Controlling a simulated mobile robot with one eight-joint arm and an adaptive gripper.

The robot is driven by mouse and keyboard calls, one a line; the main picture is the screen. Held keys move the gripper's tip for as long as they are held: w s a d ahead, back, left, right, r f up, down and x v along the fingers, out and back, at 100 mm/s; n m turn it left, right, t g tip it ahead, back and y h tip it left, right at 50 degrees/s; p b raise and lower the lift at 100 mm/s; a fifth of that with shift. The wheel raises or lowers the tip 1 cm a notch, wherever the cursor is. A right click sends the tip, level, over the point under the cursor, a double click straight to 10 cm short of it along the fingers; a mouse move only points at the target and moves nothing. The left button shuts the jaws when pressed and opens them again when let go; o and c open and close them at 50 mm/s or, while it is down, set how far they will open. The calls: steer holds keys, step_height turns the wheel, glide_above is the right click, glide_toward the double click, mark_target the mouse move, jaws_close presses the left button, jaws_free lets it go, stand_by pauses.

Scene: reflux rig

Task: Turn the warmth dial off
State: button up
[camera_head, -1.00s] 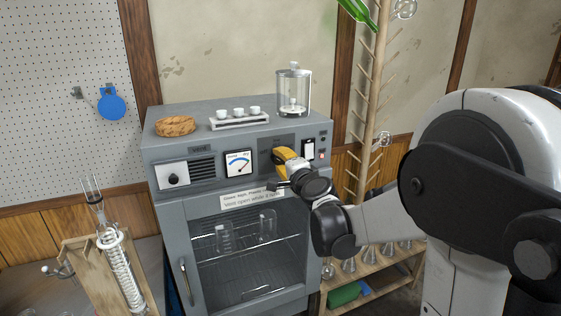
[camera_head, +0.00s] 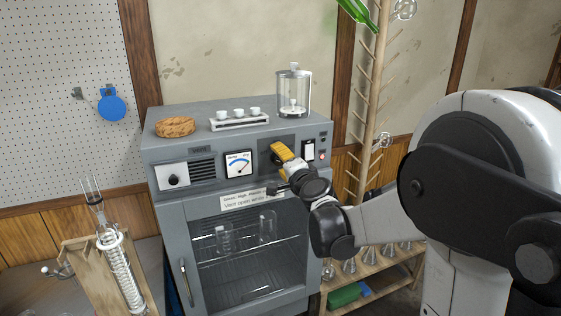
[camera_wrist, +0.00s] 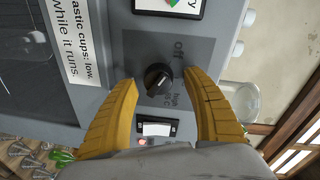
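The warmth dial is a black knob (camera_wrist: 158,79) on a dark grey plate of the oven's front panel. In the wrist view, the word "OFF" is printed above it and "high" below, both turned sideways. My gripper (camera_wrist: 165,83) has two yellow fingers, one on each side of the dial, with visible gaps between them and the knob. It is open. In the head view, my gripper (camera_head: 282,153) is at the panel, right of the meter, and hides the dial. The knob's exact pointer setting is hard to read.
A white meter (camera_head: 238,163) and a second black knob (camera_head: 173,180) are left of the dial. A white switch (camera_head: 308,150) is close on its right. A glass jar (camera_head: 293,92), a tray of small cups (camera_head: 239,121) and a cork ring (camera_head: 175,126) stand on top.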

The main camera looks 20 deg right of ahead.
steer(key=shift+s, duration=0.1)
steer(key=s+r, duration=0.1)
steer(key=s, duration=1.1)
steer(key=shift+a, duration=0.35)
steer(key=shift+w, duration=0.1)
steer(key=s+a+f+n+g+y+b, duration=0.35)
steer(key=s+a+f+n+g, duration=0.25)
steer(key=s+a+f+n, duration=0.45)
steer(key=s+f+n+g+h+b, duration=0.1)
steer(key=s+f+n+g, duration=0.3)
steer(key=s, duration=0.8)
step_height(320, 180, down, 2)
steer(key=shift+s+a+f+n+h, duration=0.25)
steer(key=shift+n+h, duration=0.2)
steer(key=shift+h, duration=0.4)
steer(key=shift+d, duration=0.1)
